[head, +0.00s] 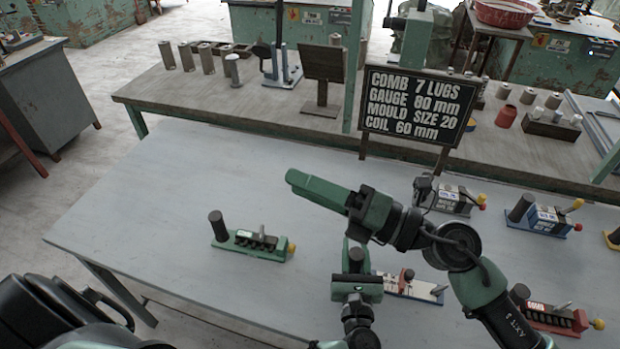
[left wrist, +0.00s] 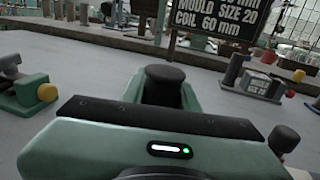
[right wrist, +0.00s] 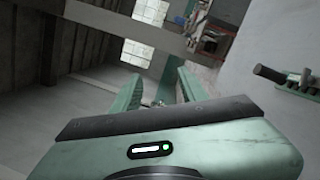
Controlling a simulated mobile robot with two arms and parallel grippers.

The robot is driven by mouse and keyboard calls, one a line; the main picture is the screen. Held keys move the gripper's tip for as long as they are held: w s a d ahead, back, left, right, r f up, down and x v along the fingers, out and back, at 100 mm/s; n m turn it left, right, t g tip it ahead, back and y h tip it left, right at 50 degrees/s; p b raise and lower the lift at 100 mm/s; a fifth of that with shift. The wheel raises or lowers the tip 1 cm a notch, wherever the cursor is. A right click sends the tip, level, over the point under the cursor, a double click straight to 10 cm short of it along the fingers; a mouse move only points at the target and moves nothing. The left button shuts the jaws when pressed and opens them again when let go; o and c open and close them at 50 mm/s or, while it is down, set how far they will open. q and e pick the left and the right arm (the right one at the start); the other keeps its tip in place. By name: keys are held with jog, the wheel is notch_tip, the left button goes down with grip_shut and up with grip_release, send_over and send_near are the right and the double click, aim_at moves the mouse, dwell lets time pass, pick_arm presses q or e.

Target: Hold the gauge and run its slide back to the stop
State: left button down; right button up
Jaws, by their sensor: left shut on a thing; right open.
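The slide's exact position along the base is too small to tell. My right gripper (head: 325,190) is open and empty, raised above the table and pointing left. Its parted fingers show in the right wrist view (right wrist: 158,92).
A green device (head: 250,243) stands left on the table (head: 150,215). A black sign (head: 418,104) stands behind. The table's left part is clear.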

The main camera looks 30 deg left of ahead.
jog(key=shift+w+d+r+m+t+y, duration=0.2)
jog(key=shift+w+r+m+t+y, duration=0.1)
jog(key=shift+r+m, duration=0.15)
jog(key=shift+s, duration=0.1)
jog(key=n+h, duration=0.6)
jog(key=h, duration=1.4)
send_over(410, 272)
notch_tip(410, 272, down, 18)
jog(key=r, duration=0.1)
notch_tip(410, 272, down, 12)
jog(key=shift+r, duration=0.15)
